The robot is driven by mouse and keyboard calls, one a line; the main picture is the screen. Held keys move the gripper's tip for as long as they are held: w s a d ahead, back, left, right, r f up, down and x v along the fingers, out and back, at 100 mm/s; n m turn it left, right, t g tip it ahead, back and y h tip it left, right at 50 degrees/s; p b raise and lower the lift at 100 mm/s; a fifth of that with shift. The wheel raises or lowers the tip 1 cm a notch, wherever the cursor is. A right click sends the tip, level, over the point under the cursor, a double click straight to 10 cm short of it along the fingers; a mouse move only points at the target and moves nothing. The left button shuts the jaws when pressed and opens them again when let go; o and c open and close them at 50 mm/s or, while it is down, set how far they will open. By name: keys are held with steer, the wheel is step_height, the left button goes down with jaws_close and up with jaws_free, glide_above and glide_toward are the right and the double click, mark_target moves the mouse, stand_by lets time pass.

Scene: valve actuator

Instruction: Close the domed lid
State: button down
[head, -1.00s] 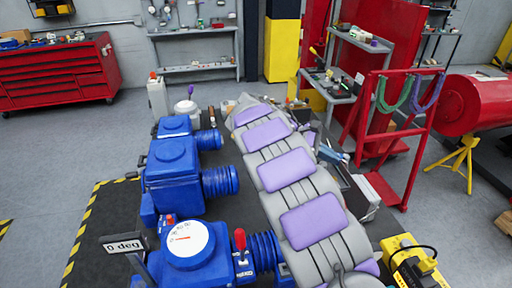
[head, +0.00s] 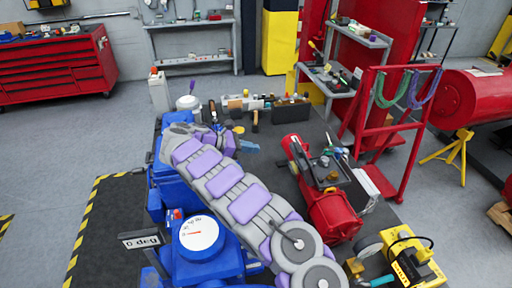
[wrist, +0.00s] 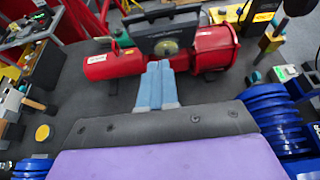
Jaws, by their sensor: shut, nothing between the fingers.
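I cannot pick out a domed lid for certain in either view. The blue valve actuator (head: 170,182) stands on the left of the dark bench, partly hidden by my arm. A white round dial (head: 198,236) sits on its near blue housing, beside a "0 deg" sign (head: 142,240). My gripper (head: 249,146) is at the far end of my arm, its light blue fingers pointing right. In the wrist view my gripper (wrist: 158,68) is shut and empty, over the bench and pointing toward a red machine (wrist: 170,57). Blue ribbed bellows (wrist: 275,112) show at the right there.
The red machine (head: 328,208) lies right of my arm. Small tools and blocks (head: 262,105) line the bench's far edge, near a white round-topped container (head: 188,103). A yellow device (head: 412,258) is at the near right. A red rack (head: 405,130) stands beyond. Floor at left is open.

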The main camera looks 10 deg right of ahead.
steer(key=d+r+x, duration=0.1)
steer(key=r+x, duration=0.2)
steer(key=x, duration=1)
